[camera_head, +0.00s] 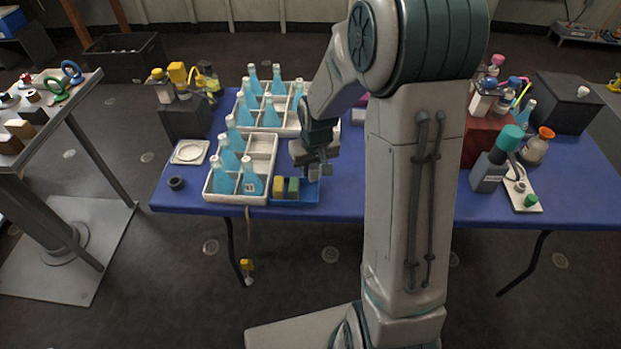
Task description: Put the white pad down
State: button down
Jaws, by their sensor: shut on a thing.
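My gripper (319,171) points down over the right end of a small blue tray (300,201) on the blue table. It is shut on a small pale block, which I take to be the white pad (327,170); the fingers hide part of it. The pad shows just above the tray's right part, and I cannot tell whether it touches the tray. A yellow pad (278,187) and a green pad (293,188) stand side by side in the tray, left of my gripper.
White divided crates with blue bottles stand left of the tray (208,191) and behind it (240,112). A square white dish (190,152) and a dark cup (177,183) lie further left. The blue table (340,200) is bare right of the tray, up to my arm.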

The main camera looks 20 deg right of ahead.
jog(key=shift+a+f, duration=0.2)
jog(key=shift+f, duration=1.95)
jog(key=shift+f+b, duration=0.65)
jog(key=c, duration=1.5)
grip_release()
jog(key=shift+r, duration=0.1)
jog(key=shift+r, duration=0.1)
